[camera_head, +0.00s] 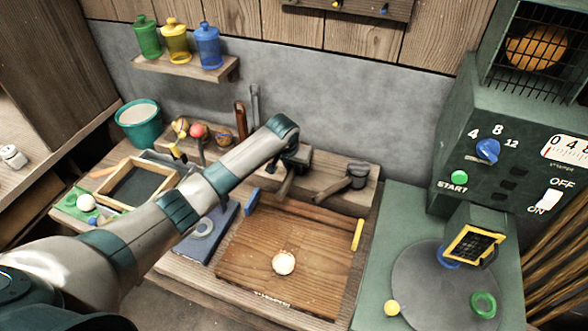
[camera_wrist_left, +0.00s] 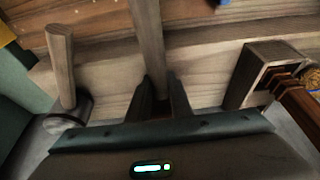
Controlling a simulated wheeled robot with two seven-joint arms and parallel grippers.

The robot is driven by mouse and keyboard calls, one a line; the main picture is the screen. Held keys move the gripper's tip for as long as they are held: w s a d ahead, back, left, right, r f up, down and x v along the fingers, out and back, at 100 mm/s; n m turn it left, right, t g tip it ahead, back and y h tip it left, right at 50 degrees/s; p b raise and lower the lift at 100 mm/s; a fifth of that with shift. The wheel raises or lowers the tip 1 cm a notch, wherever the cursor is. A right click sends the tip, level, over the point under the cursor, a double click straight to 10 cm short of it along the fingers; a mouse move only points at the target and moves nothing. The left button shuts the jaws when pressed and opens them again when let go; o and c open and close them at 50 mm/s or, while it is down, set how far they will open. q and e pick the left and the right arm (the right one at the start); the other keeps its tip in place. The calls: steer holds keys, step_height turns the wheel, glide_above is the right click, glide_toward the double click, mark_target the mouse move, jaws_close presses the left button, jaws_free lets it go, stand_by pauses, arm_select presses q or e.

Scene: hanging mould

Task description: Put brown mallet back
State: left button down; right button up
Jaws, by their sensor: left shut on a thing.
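My left gripper (camera_head: 290,168) is at the wooden ledge (camera_head: 366,203) behind the work board. In the left wrist view its two dark fingers (camera_wrist_left: 163,100) are shut on the wooden handle of the brown mallet (camera_wrist_left: 147,40). The handle also shows in the head view (camera_head: 285,188), pointing down towards the board. The mallet's head is hidden by the gripper, so I cannot tell whether it touches the ledge. A grey-headed mallet (camera_head: 357,176) lies to the right on the ledge; it also shows at the left of the wrist view (camera_wrist_left: 70,124). My right gripper is not in view.
A wooden board (camera_head: 250,262) with a pale ball (camera_head: 283,263) lies in front. A blue plate (camera_head: 207,240) is left of it, under my arm. A wooden holder (camera_wrist_left: 262,75) with tools stands right in the wrist view. The green machine (camera_head: 460,140) stands right.

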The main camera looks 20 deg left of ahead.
mark_target(289, 175)
arm_select(q)
steer(key=shift+f, duration=0.65)
steer(key=shift+f, duration=0.1)
steer(key=c, duration=1.6)
jaws_free()
steer(key=b+v, duration=0.1)
steer(key=v, duration=1.1)
steer(key=shift+b, duration=0.35)
